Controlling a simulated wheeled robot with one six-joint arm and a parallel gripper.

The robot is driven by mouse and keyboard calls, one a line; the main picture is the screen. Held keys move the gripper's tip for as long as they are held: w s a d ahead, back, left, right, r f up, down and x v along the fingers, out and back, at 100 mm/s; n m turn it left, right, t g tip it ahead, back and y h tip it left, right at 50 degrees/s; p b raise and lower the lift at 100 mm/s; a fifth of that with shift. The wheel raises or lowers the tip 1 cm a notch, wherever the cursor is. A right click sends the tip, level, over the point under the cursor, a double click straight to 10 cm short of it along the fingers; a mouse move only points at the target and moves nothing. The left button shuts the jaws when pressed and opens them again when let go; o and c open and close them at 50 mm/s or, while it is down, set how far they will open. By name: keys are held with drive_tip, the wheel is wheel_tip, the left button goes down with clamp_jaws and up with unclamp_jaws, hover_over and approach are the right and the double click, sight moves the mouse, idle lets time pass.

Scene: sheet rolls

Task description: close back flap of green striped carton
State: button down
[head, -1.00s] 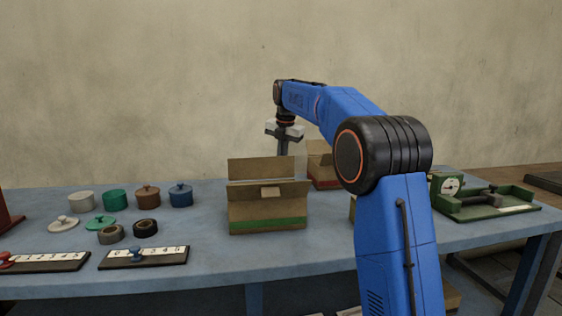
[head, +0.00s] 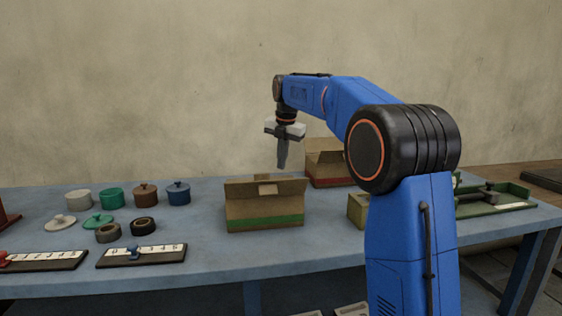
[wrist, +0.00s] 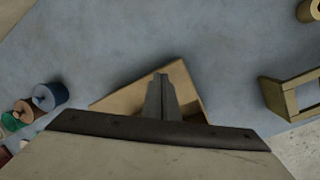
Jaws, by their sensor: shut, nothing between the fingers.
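The green striped carton (head: 265,212) stands on the blue table. Its front flap (head: 240,190) leans up towards me, with a small tab (head: 267,185) at its middle. The back flap no longer stands up above the carton; it looks folded down, mostly hidden behind the front flap. My gripper (head: 282,169) is shut and empty, pointing down just above the rear of the carton. In the wrist view the shut fingers (wrist: 160,80) lie over a tan cardboard surface (wrist: 125,100); whether they touch it I cannot tell.
A red striped carton (head: 330,178) with raised flaps stands behind to the right. A small yellowish box (head: 357,208) sits beside my arm. Several lidded pots, including a blue one (head: 178,194), stand at left. Numbered boards (head: 142,256) lie at front left.

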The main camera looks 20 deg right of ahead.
drive_tip(key=shift+s+a+r, duration=0.1)
drive_tip(key=shift+s, duration=0.55)
drive_tip(key=shift+s+a+r, duration=0.1)
drive_tip(key=shift+s, duration=0.55)
drive_tip(key=w+v, duration=0.2)
drive_tip(key=v, duration=0.6)
drive_tip(key=shift+r, duration=0.55)
drive_tip(key=shift+s, duration=0.1)
idle(0.4)
